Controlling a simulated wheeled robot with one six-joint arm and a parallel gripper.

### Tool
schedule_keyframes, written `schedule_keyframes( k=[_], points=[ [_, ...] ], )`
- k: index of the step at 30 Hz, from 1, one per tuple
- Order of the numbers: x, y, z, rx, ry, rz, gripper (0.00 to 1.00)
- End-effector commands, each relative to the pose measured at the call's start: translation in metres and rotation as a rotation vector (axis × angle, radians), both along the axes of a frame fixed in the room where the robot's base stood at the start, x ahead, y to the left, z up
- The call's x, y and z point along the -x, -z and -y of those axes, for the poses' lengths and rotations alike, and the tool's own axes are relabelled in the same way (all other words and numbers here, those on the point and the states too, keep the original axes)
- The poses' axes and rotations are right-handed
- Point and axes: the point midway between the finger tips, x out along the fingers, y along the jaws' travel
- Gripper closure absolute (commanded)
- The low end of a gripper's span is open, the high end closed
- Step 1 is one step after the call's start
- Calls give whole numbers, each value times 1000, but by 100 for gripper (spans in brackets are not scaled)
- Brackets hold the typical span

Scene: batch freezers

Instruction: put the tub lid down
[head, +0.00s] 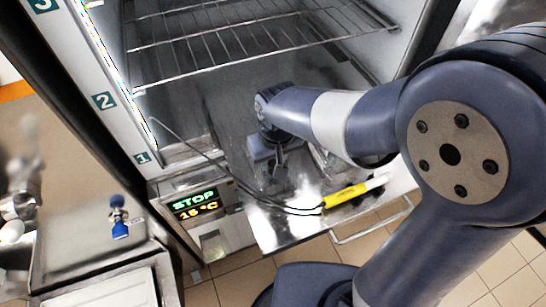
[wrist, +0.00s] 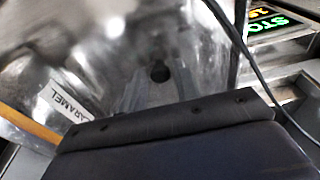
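My gripper (head: 277,172) points down inside the open cabinet, low over the shiny metal surface at its front. In the wrist view, two pale, blurred finger shapes of my gripper (wrist: 160,85) reach up to a small dark round knob. The knob stands on a shiny, blurred surface that could be the tub lid (wrist: 110,50). I cannot tell whether the fingers press on the knob or stand apart around it. A white label reading CARAMEL (wrist: 74,104) shows at the left of the wrist view. In the head view the lid's outline is not clear.
A yellow probe (head: 346,195) with a dark cable lies on the front right of the metal surface. A wire shelf (head: 240,40) spans the cabinet above. The STOP display (head: 195,203) is left of the opening. A counter (head: 90,240) stands at the left.

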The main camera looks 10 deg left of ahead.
Motion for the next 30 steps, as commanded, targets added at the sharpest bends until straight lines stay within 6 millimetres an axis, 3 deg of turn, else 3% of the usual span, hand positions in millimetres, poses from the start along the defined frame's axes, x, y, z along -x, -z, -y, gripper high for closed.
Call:
schedule_keyframes(
  k=[4, 15, 30],
  points=[
    [0, 0, 0, 0, 0, 0, 58],
    [0, -9, 0, -2, 0, 3, 58],
    [12, -104, 7, -3, 0, 3, 58]
  ],
)
